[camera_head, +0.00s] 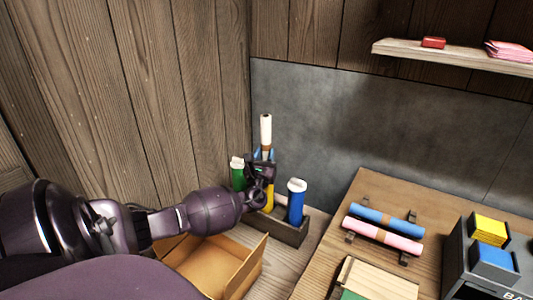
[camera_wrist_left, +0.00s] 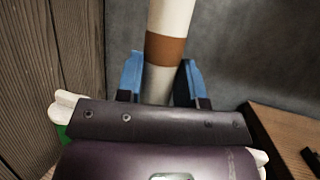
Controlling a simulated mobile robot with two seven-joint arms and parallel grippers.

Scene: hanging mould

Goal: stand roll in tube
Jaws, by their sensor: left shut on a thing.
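A white roll (camera_head: 266,130) with a brown band stands upright in my left gripper (camera_head: 264,155). In the left wrist view, the blue fingers of the left gripper (camera_wrist_left: 160,80) close on the white roll (camera_wrist_left: 171,20) at and below its band. Green (camera_head: 238,178), yellow (camera_head: 269,198) and blue (camera_head: 296,202) tubes stand in a wooden rack (camera_head: 290,232) in the corner. The left gripper is over the yellow tube, between the other two. The gripper hides the roll's lower end, so I cannot tell whether it is inside the yellow tube. My right gripper is not in view.
An open cardboard box (camera_head: 222,272) stands in front of the rack, under my left arm. Blue (camera_head: 385,219) and pink (camera_head: 383,235) rolls lie on brackets on a wooden board at right. Yellow (camera_head: 490,229) and blue (camera_head: 494,260) blocks sit farther right. A wall shelf (camera_head: 460,57) is above.

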